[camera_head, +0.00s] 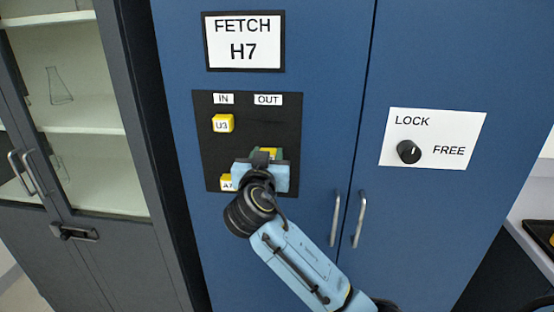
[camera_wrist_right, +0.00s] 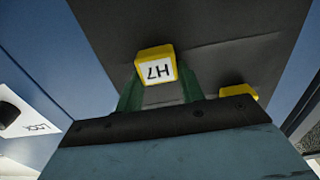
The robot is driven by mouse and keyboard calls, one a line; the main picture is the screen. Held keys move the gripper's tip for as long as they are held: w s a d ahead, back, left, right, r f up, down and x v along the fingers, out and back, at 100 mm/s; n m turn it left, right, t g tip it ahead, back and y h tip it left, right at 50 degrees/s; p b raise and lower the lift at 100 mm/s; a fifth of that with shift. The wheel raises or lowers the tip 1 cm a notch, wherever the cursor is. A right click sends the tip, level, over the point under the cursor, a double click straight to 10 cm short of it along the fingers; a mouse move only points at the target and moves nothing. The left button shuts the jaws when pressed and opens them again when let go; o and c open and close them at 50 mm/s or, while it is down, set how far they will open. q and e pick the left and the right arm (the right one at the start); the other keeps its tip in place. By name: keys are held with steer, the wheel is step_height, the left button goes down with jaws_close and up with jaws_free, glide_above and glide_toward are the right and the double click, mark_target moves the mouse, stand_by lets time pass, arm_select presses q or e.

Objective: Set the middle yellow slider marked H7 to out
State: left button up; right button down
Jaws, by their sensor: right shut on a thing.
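The yellow slider H7 (camera_head: 268,153) shows partly behind my right gripper in the head view. It stands below the OUT label (camera_head: 268,99), to the right of the other sliders; whether it is at the end of its travel is hidden. My right gripper (camera_head: 263,160) is shut on it. In the right wrist view, the H7 slider (camera_wrist_right: 156,66) appears upside down between the green fingers of the right gripper (camera_wrist_right: 158,88). The sign (camera_head: 243,41) reads FETCH H7. My left gripper is not in view.
Yellow slider U3 (camera_head: 222,123) sits under the IN label (camera_head: 223,99). A lower yellow slider (camera_head: 227,182), partly covered by my gripper, is also on the left side. A black LOCK/FREE knob (camera_head: 409,151) and door handles (camera_head: 360,218) are to the right.

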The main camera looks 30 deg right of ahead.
steer(key=shift+f, duration=0.1)
steer(key=shift+d, duration=0.1)
steer(key=c, duration=1.2)
jaws_free()
steer(key=o, duration=0.3)
steer(key=shift+s+d, duration=0.1)
steer(key=shift+s, duration=0.05)
arm_select(q)
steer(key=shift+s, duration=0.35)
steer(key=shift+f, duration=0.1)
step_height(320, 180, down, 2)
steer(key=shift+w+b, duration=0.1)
steer(key=shift+b, duration=0.9)
arm_select(e)
steer(key=v, duration=1.3)
steer(key=shift+s, duration=0.15)
